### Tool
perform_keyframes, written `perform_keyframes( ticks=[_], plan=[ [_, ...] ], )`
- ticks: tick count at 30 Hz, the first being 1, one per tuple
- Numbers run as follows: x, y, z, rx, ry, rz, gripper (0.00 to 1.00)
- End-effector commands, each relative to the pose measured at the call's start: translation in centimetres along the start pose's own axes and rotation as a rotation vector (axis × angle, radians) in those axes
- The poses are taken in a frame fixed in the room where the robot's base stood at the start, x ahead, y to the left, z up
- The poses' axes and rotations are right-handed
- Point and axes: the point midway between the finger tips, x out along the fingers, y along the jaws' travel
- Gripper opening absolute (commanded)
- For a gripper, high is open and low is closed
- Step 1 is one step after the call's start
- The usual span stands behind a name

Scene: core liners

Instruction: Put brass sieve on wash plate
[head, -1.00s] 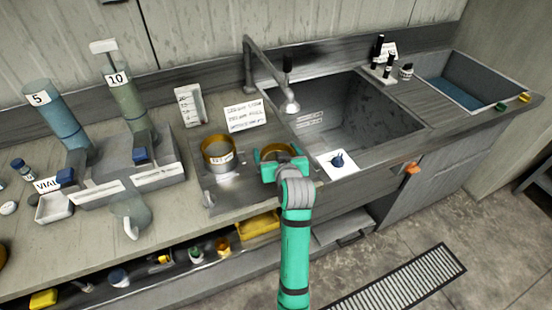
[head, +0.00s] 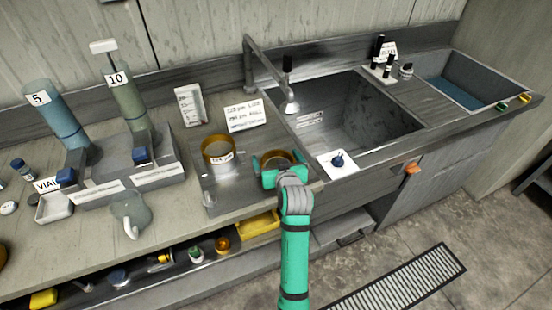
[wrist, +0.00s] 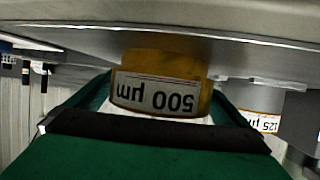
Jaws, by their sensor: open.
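A brass sieve (head: 277,154) stands upright at the right part of a grey metal plate (head: 232,188), which looks like the wash plate. In the wrist view the sieve (wrist: 160,93) carries a 500 µm label, shown upside down, and seems to touch the grey surface (wrist: 60,32). My gripper (head: 279,163) is open, with its green fingers on either side of this sieve. Its front is partly hidden by the gripper. A second brass sieve (head: 217,155) stands left on the plate; its label in the wrist view (wrist: 262,122) seems to read 125 µm.
A sink (head: 350,115) with a curved tap (head: 262,70) lies to the right. A white square with a blue piece (head: 338,162) sits at its front edge. A written card (head: 246,114) stands behind the plate. Labelled cylinders (head: 130,105) stand left. A shelf with small items runs below.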

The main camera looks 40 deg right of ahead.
Motion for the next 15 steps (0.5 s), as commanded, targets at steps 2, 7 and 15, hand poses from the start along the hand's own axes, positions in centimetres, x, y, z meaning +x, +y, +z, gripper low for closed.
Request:
perform_keyframes(
  ticks=[2,7,15],
  plan=[
    [-0.2,0.0,-0.1,0.000,0.000,0.000,1.00],
    [-2.2,0.0,-0.1,0.000,0.002,0.001,1.00],
    [-7.5,-0.1,-0.1,-0.001,0.002,0.000,1.00]
  ],
)
